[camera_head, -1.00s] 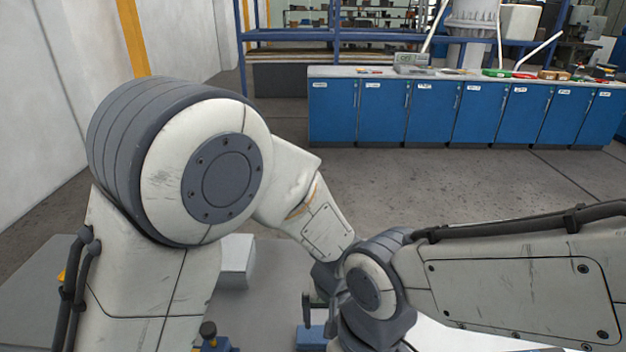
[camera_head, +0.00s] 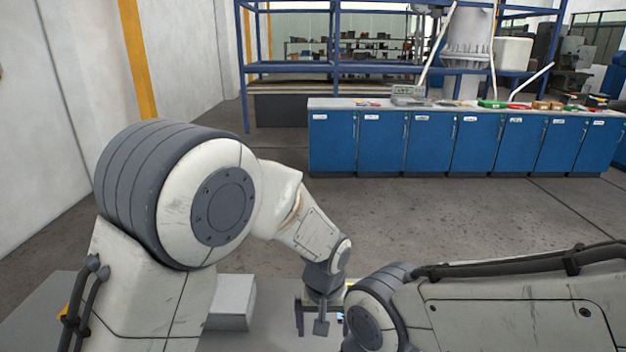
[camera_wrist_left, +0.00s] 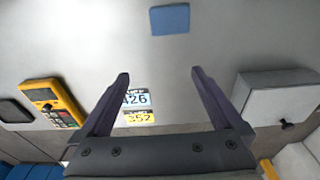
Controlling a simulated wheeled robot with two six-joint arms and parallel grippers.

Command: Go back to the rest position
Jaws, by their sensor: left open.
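My left gripper (camera_head: 312,325) hangs low in the middle of the head view, with its fingers pointing down over a grey surface. In the left wrist view its two dark fingers (camera_wrist_left: 160,75) are spread wide with nothing between them. My right arm comes in from the right in the head view, and its gripper is out of view. No butterfly valve can be made out in either view.
In the wrist view a yellow meter (camera_wrist_left: 52,103), small number labels (camera_wrist_left: 137,108), a blue square (camera_wrist_left: 169,19) and a grey box with a dark knob (camera_wrist_left: 280,95) surround the gripper. Blue cabinets (camera_head: 430,142) stand across an open floor (camera_head: 440,215).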

